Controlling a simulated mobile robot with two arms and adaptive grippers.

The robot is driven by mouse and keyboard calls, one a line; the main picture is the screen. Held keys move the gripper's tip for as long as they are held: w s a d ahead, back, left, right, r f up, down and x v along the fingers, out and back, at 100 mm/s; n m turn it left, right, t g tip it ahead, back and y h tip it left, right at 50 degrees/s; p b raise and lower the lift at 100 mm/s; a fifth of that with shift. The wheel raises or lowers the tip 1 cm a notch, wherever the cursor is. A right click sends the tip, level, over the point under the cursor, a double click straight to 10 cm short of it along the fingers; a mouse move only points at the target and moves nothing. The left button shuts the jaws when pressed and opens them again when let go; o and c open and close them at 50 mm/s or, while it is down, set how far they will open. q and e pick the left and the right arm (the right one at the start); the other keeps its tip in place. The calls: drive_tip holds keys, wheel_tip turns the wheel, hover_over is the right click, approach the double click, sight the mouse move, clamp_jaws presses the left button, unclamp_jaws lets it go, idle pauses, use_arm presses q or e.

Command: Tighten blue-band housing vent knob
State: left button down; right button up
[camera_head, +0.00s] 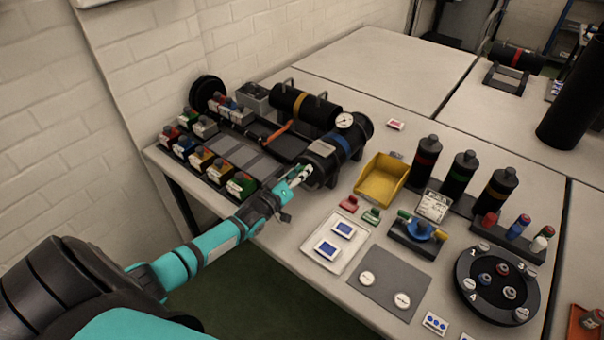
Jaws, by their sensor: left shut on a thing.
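The blue-band housing (360,130) is a black cylinder lying on its side near the middle of the table, with a blue band around it and a round white dial gauge (344,120) on top. Its near end faces my left arm. My left gripper (302,174) is at that near end and is shut on a small part there, which I take to be the vent knob. The fingers mostly hide the knob, so its seating cannot be seen. My right gripper is not in view.
A yellow-band cylinder (301,106) with handles lies behind. Several small coloured-top blocks line the tray at left. A yellow bin (382,179) stands right of the housing, with upright bottles (461,178) beyond. A round black turntable (497,285) sits at front right.

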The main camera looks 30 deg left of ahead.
use_arm(q)
drive_tip(key=shift+f, duration=0.15)
drive_tip(key=c, duration=1.1)
unclamp_jaws()
